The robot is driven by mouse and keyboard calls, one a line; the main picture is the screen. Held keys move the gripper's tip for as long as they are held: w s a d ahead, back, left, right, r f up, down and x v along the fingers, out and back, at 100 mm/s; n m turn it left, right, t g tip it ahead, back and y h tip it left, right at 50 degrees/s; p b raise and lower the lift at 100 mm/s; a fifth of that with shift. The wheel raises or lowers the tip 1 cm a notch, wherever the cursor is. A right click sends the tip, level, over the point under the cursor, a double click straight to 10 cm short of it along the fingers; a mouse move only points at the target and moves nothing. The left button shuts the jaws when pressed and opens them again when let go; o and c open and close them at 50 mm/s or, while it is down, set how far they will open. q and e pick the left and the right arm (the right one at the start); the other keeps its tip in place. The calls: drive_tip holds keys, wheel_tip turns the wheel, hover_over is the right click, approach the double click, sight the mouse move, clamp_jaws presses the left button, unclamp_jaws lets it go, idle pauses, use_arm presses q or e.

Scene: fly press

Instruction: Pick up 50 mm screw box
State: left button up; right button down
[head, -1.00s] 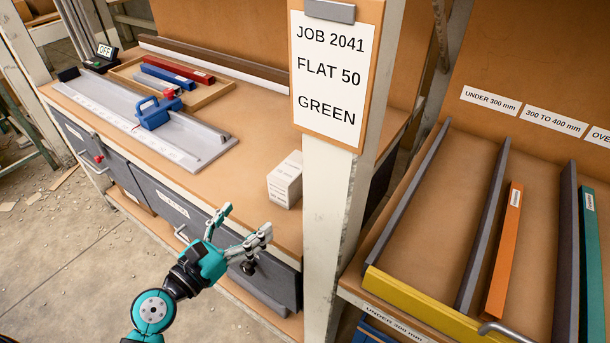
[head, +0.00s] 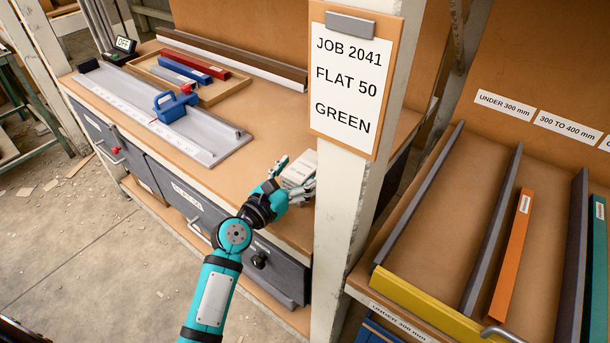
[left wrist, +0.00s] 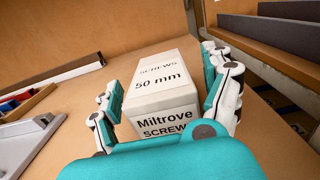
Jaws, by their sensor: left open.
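The 50 mm screw box (head: 299,169) is a white carton on the brown bench top, beside the post with the job card. In the left wrist view the box (left wrist: 160,85) shows "SCREWS 50 mm" on top and "Miltrove SCREWS" on the near side. My left gripper (head: 294,181) is open around the box. In the left wrist view one finger of the left gripper (left wrist: 163,100) is on each side of it. The left finger stands apart from the box; the right one is close, and I cannot tell if it touches. My right gripper is not in view.
The post with the job card (head: 345,85) stands right of the box. A grey fixture with a blue clamp (head: 172,107) and a tray of coloured bars (head: 238,87) lie further left on the bench. A rack with an orange bar (head: 511,255) is at the right.

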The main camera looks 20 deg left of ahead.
use_arm(q)
drive_tip(key=shift+x, duration=1.05)
drive_tip(key=shift+f, duration=0.1)
drive_tip(key=shift+s, duration=0.1)
drive_tip(key=shift+c, duration=0.2)
drive_tip(key=c, duration=1.5)
